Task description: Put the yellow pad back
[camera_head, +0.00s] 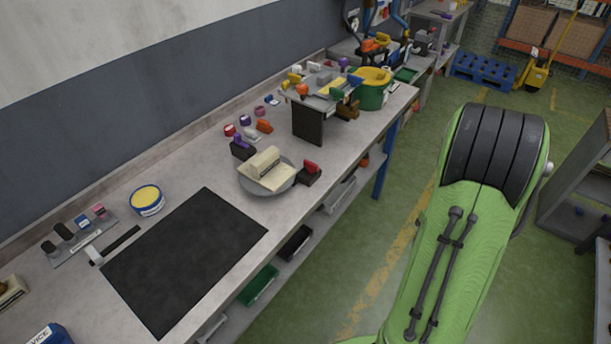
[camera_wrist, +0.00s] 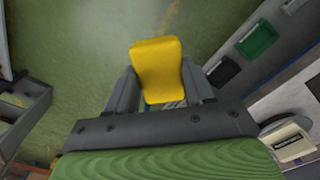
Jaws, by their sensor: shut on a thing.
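The yellow pad (camera_wrist: 156,66) is in the wrist view, between the two grey fingers of my gripper (camera_wrist: 160,90), which is shut on it. The pad is held up over the green floor, beside the bench, and touches nothing else that I can see. In the head view neither my gripper nor the pad shows; only my green arm is there at the right. A small grey rack (camera_head: 72,247) with dark, blue and pink pieces lies on the bench at the left.
The long bench (camera_head: 190,178) carries a black mat (camera_head: 185,262), a yellow-topped tin (camera_head: 147,200), and a round grey turntable (camera_head: 267,188) with a cream item. Further back are a raised stand (camera_head: 309,124) and a green bucket (camera_head: 371,98). The floor right of the bench is open.

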